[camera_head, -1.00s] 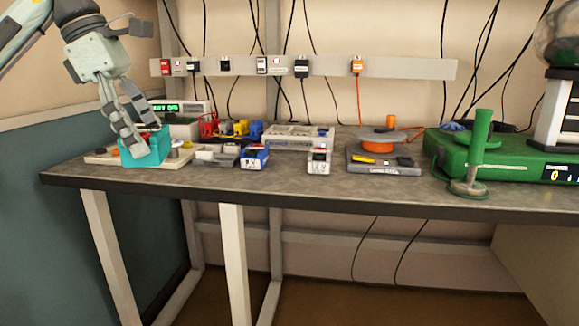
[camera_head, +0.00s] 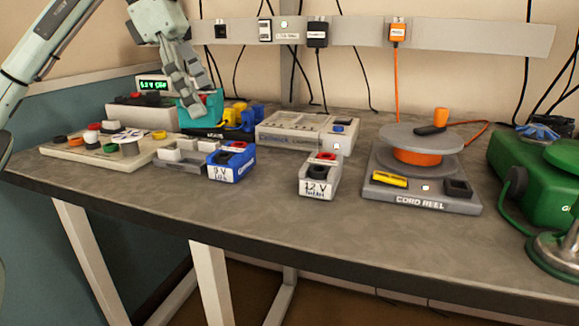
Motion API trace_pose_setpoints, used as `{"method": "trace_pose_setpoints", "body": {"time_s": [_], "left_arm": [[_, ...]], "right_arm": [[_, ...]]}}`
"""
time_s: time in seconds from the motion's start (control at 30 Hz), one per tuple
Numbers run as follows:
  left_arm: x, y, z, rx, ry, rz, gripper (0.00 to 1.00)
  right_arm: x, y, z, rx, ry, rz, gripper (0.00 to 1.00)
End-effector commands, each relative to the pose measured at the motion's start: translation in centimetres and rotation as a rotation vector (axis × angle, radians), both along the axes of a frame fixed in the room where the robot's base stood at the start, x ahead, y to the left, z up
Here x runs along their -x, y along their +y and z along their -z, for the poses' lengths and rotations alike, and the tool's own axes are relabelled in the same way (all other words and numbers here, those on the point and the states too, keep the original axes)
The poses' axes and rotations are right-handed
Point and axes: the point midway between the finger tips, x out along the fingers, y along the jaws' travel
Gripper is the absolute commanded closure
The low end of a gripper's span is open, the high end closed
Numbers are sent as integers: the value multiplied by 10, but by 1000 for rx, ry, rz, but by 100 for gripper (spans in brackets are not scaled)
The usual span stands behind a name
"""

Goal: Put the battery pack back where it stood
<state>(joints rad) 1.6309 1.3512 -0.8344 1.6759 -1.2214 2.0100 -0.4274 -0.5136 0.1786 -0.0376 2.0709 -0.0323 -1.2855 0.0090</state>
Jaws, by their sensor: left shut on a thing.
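My left gripper (camera_head: 188,98) comes in from the upper left and is shut on a teal box (camera_head: 212,103). The fingers cover part of the box, and no label shows on it. The box is above or at the leads rack, and I cannot tell whether it touches anything. A blue pack marked 9 V (camera_head: 231,165) stands on the bench at the right end of a grey holder (camera_head: 180,162). A pale grey pack marked 12 V (camera_head: 317,184) stands alone at the middle front. My right gripper is not in view.
A pale board with knobs (camera_head: 80,153) lies at the left, before a meter with a green display (camera_head: 150,88). Yellow and blue clips (camera_head: 240,117), a grey charger (camera_head: 295,130) and a cord reel (camera_head: 420,195) stand rightward. The bench front (camera_head: 270,215) is clear.

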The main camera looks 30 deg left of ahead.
Motion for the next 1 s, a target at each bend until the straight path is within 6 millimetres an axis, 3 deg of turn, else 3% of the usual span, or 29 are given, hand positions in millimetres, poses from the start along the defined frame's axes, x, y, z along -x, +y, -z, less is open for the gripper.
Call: {"method": "trace_pose_setpoints", "body": {"time_s": [0.13, 0.33, 0.63, 0.83, 1.0], "left_arm": [[-10, -14, 15, 1, -1, 6, 70], [-34, -47, 37, -1, 1, 7, 70], [-65, -89, 65, 1, -1, 3, 70], [-69, -93, 76, 0, 0, 0, 70], [-68, -92, 101, -1, 3, -1, 70]], "right_arm": [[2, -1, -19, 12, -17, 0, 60], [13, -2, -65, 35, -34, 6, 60], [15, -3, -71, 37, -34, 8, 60], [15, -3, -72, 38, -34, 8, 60], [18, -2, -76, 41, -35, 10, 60]]}}
